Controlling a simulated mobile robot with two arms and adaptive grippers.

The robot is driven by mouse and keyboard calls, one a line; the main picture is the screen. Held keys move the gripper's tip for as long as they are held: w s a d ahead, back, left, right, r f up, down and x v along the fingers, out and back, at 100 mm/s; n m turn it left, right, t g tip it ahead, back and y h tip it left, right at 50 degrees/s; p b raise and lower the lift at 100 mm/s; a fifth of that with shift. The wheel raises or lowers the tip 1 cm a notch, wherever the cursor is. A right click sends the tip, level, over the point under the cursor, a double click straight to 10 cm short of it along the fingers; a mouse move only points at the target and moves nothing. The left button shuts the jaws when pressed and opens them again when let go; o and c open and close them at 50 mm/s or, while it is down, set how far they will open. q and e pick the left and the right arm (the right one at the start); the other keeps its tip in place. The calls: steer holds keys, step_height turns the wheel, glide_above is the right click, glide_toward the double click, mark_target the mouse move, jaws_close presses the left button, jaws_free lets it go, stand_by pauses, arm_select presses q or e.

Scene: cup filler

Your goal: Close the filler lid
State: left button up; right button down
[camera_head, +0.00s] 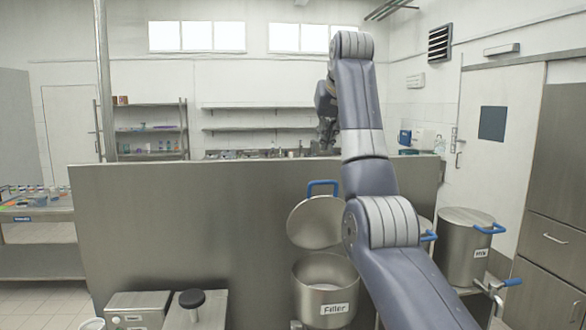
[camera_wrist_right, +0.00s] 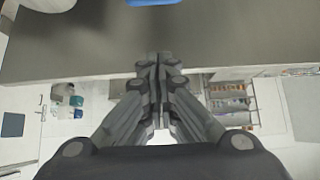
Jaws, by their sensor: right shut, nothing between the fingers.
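The filler (camera_head: 325,285) is a steel pot with a "Filler" label, standing in front of the steel partition. Its round lid (camera_head: 313,224) is open, tilted up at the back of the pot, with a blue handle (camera_head: 323,187) at its top. My right gripper (camera_head: 325,147) is raised above and behind the lid handle, near the partition's top edge, partly hidden by my arm. In the right wrist view my right gripper (camera_wrist_right: 158,62) is shut and empty. A blue piece (camera_wrist_right: 152,3), likely the handle, shows at the top edge there, apart from the fingers. My left gripper is not in view.
The steel partition (camera_head: 190,230) spans behind the pot. A milk pot (camera_head: 465,250) with blue handles stands at the right. My right arm covers the space just right of the filler.

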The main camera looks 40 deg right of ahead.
steer(key=f+p, duration=0.1)
steer(key=f, duration=0.1)
steer(key=w+d+f+p, duration=0.1)
steer(key=f+p, duration=0.1)
steer(key=f, duration=0.1)
steer(key=w+f+p, duration=0.1)
steer(key=f+p, duration=0.1)
steer(key=f, duration=0.1)
steer(key=shift+w+d+f, duration=0.1)
steer(key=shift+w+d, duration=0.05)
steer(key=shift+d, duration=0.1)
stand_by(0.5)
steer(key=shift+a, duration=0.1)
